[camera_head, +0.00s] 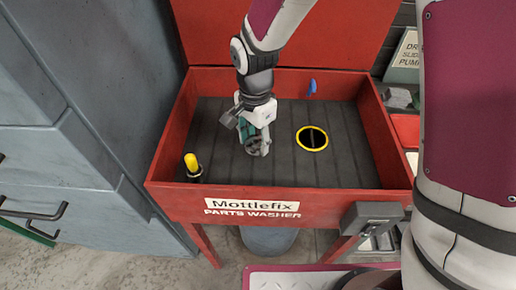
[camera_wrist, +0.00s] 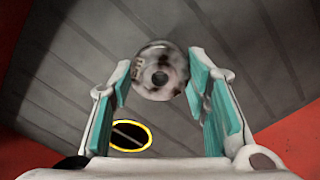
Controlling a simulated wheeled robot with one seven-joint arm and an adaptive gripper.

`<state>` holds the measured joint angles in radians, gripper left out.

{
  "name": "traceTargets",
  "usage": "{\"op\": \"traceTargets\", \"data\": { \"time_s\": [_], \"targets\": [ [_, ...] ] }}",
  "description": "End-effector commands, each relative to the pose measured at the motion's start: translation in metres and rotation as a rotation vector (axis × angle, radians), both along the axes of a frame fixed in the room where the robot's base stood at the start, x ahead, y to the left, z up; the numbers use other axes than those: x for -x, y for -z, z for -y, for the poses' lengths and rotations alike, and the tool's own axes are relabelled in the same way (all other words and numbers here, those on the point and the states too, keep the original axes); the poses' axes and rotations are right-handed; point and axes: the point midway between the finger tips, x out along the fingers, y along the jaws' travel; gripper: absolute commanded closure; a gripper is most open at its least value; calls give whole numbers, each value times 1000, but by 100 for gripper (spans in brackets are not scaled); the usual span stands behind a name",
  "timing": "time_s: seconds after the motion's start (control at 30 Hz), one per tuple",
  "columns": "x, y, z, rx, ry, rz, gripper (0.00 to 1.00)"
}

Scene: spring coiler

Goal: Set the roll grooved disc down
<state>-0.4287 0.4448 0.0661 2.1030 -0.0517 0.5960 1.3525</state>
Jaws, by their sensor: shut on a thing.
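The roll grooved disc (camera_wrist: 160,70) is a round, grey, mottled metal piece with a dark centre hole. In the wrist view it sits between the teal-padded fingertips of my gripper (camera_wrist: 161,80), with the grey tub floor behind it. In the head view my gripper (camera_head: 256,144) reaches down into the red parts washer (camera_head: 171,143), left of the yellow-ringed drain. The disc is partly hidden by the fingers there. I cannot tell whether the disc touches the ribbed floor (camera_head: 224,172).
A yellow-ringed drain hole (camera_head: 312,138) opens in the floor, right of my gripper. A yellow-topped black fitting (camera_head: 192,166) stands at the front left, and a small blue piece (camera_head: 312,87) is at the back. Red walls surround the floor, which is clear at the front and right.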

Motion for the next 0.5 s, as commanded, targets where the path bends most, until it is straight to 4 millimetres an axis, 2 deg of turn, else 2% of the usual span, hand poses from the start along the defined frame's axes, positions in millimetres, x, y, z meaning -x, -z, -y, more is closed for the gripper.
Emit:
{"op": "traceTargets", "data": {
  "time_s": [0.17, 0.33, 0.5],
  "targets": [
    [0, 12, 0, 0, -1, 0, 99],
    [0, 36, 0, 1, -2, -2, 99],
    [0, 40, 0, -1, -2, 3, 99]
  ]
}}
